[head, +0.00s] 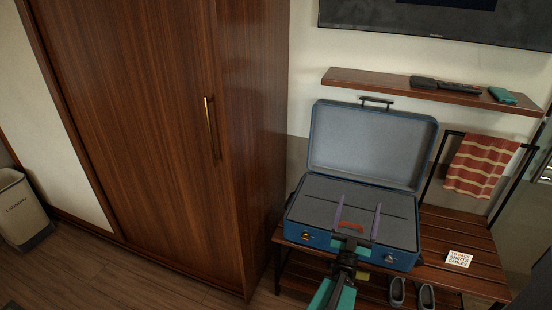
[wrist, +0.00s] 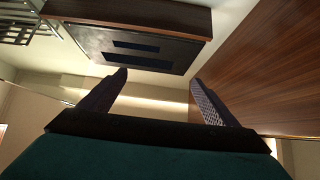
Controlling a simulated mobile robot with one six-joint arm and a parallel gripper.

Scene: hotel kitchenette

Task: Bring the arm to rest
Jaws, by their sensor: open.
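My gripper (head: 357,215) is open, its two purple-grey fingers pointing up in front of the open blue suitcase in the head view. In the wrist view, my gripper (wrist: 160,88) shows its fingers wide apart with nothing between them. The blue suitcase (head: 405,258) sits on a slatted wooden bench (head: 468,231) with its lid raised. A red curved thing (head: 350,226) shows between the fingers in the head view; whether it is part of my gripper I cannot tell.
A wooden wardrobe (head: 130,110) stands left of the suitcase. A wall shelf (head: 385,83) holds a dark device and a teal item (head: 502,95). A striped towel (head: 480,166) hangs at right. A white note (head: 459,258) lies on the bench, grey shoes (head: 397,291) below. A laundry bin (head: 20,208) stands far left.

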